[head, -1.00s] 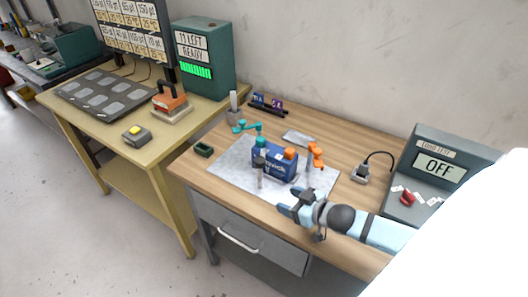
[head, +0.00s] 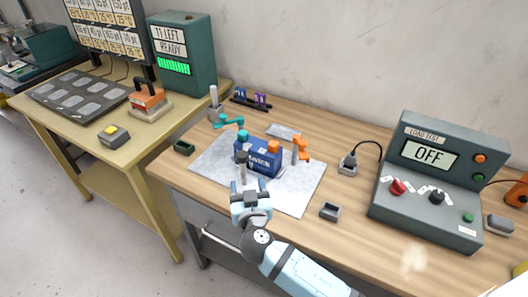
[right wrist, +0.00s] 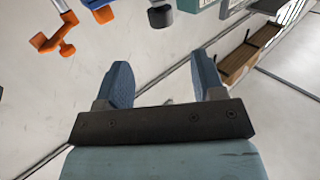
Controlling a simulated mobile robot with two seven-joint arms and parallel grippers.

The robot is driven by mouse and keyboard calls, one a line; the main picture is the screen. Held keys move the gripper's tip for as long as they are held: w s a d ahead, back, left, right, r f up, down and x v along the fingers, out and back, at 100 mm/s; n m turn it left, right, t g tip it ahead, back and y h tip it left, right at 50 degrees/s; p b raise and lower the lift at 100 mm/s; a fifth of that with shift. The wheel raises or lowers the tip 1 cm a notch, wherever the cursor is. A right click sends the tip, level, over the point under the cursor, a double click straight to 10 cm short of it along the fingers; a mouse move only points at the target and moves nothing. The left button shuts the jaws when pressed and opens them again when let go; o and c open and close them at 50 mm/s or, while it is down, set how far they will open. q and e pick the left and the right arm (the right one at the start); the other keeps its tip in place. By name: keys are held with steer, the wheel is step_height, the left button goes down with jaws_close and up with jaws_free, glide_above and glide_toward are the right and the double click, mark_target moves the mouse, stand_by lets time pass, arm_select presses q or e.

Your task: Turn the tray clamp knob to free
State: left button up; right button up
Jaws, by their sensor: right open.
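The load test box (head: 440,185) stands at the right of the bench, with a red knob (head: 397,187) and a black knob (head: 436,197) on its sloping front. Their small labels are too small to read, so I cannot tell which is the tray clamp knob. My right gripper (head: 249,192) is open and empty over the front of the grey mat, just in front of a blue block (head: 262,157). Its two fingers also show apart in the right wrist view (right wrist: 162,85). It is well left of the knobs. My left gripper is not in view.
The blue block sits on the grey mat (head: 300,190) between teal (head: 230,121) and orange (head: 300,148) clamp-like parts. A thin post (head: 242,165) stands close before my gripper. A small grey holder (head: 330,211) lies right of the mat. The bench before the box is mostly clear.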

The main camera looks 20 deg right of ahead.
mark_target(242, 154)
steer(key=p+x, duration=0.1)
steer(key=x, duration=0.3)
steer(key=p+x, duration=0.1)
steer(key=x, duration=0.3)
steer(key=r+p+x, duration=0.1)
steer(key=x, duration=0.3)
steer(key=shift+w+a, duration=0.1)
steer(key=shift+x, duration=0.8)
steer(key=shift+f, duration=0.15)
